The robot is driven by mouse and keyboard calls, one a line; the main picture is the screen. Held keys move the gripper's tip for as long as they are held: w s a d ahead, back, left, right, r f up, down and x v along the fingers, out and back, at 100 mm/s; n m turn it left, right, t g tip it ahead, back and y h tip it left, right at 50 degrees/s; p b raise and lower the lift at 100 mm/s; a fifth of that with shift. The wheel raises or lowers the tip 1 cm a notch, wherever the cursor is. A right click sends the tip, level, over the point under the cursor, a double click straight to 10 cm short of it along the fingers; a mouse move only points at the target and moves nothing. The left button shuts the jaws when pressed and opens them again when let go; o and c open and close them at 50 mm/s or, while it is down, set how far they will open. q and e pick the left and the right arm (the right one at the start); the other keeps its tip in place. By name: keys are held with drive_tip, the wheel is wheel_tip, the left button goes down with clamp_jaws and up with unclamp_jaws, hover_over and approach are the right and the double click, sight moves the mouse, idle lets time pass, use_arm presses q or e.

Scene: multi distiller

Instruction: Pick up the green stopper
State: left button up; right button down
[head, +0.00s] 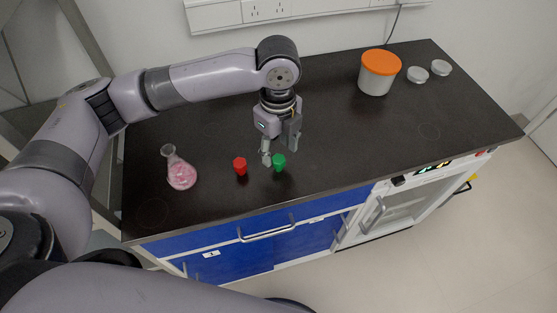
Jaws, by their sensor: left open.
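The green stopper (279,162) stands on the dark bench top, near its front edge. My left gripper (277,156) points down from above, right at the stopper. Its fingers are open, with one fingertip left of the stopper and the other behind it or to its right. Whether the fingers touch the stopper cannot be told. My right gripper is not in view.
A red stopper (240,166) stands close on the left. A flask with pink contents (181,174) is further left. A white tub with an orange lid (379,72) and two small pale dishes (417,75) stand at the back right. The bench's right part is clear.

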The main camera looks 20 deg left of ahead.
sight(278, 159)
use_arm(q)
drive_tip(key=shift+f+p, duration=0.4)
drive_tip(key=shift+f, duration=2.3)
drive_tip(key=c, duration=0.8)
